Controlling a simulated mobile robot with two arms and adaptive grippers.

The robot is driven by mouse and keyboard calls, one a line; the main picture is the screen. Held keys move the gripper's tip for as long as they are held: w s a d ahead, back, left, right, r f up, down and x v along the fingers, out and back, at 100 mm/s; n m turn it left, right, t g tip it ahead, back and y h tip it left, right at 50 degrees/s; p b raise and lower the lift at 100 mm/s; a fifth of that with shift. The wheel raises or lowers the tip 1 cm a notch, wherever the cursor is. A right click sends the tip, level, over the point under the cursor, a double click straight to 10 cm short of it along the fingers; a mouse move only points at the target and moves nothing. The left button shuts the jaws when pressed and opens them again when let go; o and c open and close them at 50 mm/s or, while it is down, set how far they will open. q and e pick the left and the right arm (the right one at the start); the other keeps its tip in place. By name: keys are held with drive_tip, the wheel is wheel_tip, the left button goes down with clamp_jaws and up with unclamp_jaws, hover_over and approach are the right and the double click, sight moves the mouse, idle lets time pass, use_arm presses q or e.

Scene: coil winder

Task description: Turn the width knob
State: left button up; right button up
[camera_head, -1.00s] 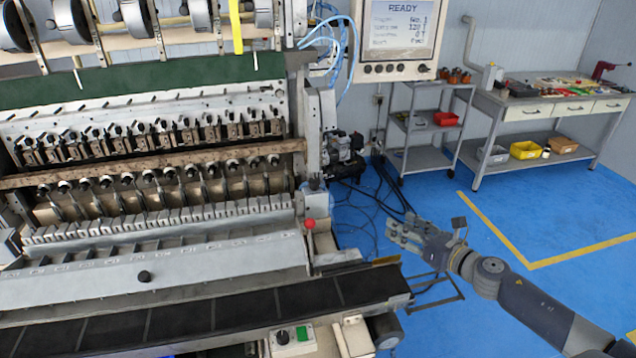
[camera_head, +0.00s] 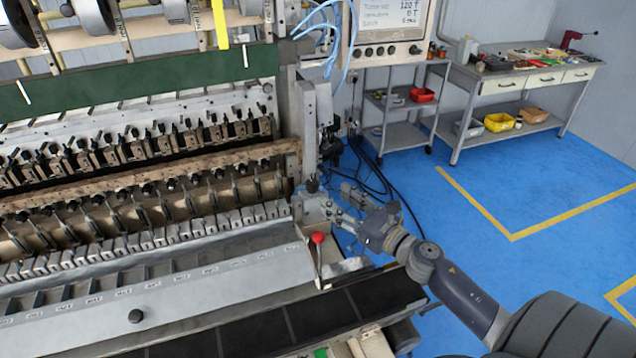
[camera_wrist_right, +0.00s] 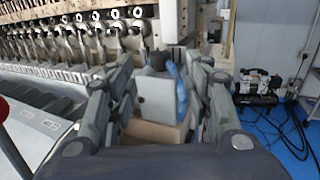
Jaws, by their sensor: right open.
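My right gripper (camera_head: 342,205) is open at the right end of the coil winder (camera_head: 165,285), its fingers pointing left toward the machine's end. In the right wrist view the two fingers (camera_wrist_right: 162,85) stand apart, with a light grey plate (camera_wrist_right: 157,98) and a dark rounded part visible between them. A small black knob (camera_head: 312,186) sits on the machine's end, just left of my fingertips. I cannot tell whether it is the width knob or whether the fingers touch anything. My left gripper is not in view.
A red-ball lever (camera_head: 318,238) stands close below my right gripper. The screen panel (camera_head: 392,30) with a row of knobs hangs behind. A grey cart (camera_head: 405,130) and a workbench (camera_head: 520,75) stand at the back right. Blue floor is free to the right.

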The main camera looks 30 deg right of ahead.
sight(316, 186)
drive_tip(key=w, duration=0.1)
drive_tip(key=w+p, duration=0.1)
drive_tip(key=w, duration=0.2)
drive_tip(key=shift+w+a, duration=0.35)
drive_tip(key=shift+a, duration=0.05)
drive_tip(key=w, duration=0.1)
drive_tip(key=w+p, duration=0.1)
drive_tip(key=shift+w+a+f, duration=0.1)
drive_tip(key=shift+w+a, duration=0.05)
drive_tip(key=shift+w, duration=0.25)
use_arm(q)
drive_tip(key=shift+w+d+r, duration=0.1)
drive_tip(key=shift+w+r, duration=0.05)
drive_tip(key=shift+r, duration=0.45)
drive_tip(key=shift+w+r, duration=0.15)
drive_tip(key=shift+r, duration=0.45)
use_arm(e)
drive_tip(key=c, duration=1)
